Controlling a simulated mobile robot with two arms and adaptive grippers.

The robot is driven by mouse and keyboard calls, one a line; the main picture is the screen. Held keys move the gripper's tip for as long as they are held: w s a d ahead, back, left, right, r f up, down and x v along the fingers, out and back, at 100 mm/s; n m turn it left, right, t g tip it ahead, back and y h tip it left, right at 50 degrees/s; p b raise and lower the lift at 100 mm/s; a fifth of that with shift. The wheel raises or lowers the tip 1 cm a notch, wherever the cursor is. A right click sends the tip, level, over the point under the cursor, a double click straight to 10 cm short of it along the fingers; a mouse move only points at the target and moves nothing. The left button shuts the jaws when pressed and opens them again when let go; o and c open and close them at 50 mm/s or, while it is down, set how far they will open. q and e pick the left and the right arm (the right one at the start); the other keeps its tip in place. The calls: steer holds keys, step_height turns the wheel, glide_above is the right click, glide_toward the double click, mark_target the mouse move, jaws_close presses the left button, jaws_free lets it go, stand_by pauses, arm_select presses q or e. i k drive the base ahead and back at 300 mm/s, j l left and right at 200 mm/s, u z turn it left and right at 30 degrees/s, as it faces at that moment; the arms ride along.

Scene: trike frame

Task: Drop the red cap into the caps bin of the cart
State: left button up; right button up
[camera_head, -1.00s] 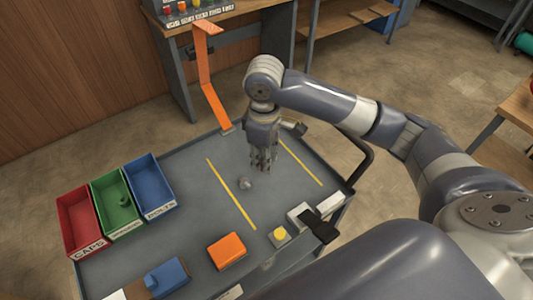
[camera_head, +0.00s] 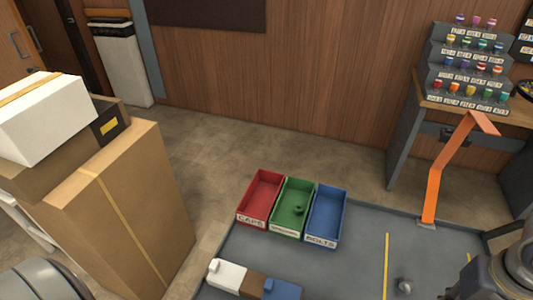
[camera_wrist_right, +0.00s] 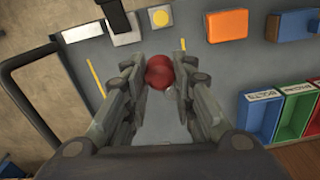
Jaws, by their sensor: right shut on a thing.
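The red cap (camera_wrist_right: 158,73) shows between the fingertips of my right gripper (camera_wrist_right: 160,76) in the right wrist view. The gripper is shut on it and holds it over the grey cart top. In the head view, only part of my right arm shows at the lower right edge; the cap is not visible there. The red caps bin (camera_head: 249,217), labelled CAPS, stands on the cart, leftmost of three bins. I see no cap in it. A corner of it shows at the right edge of the wrist view (camera_wrist_right: 314,124). My left gripper is not in view.
The green bin (camera_head: 286,228), holding a small green part, and blue BOLTS bin (camera_head: 321,239) adjoin the caps bin. A grey knob (camera_head: 404,286) lies on the cart (camera_head: 360,235). An orange bracket (camera_head: 434,190) rises at its far edge. Cardboard boxes (camera_head: 125,205) stand left.

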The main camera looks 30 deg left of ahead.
mark_target(268, 205)
steer(key=k+j+u, duration=0.15)
steer(key=k+j, duration=0.55)
steer(key=i+j, duration=0.15)
steer(key=j, duration=0.2)
steer(key=i+j+u, duration=0.1)
steer(key=j, duration=0.25)
steer(key=i+j, duration=0.2)
steer(key=j, duration=0.15)
steer(key=i+j+u, duration=0.1)
steer(key=j, duration=0.25)
steer(key=i+j, duration=0.1)
steer(key=i, duration=0.25)
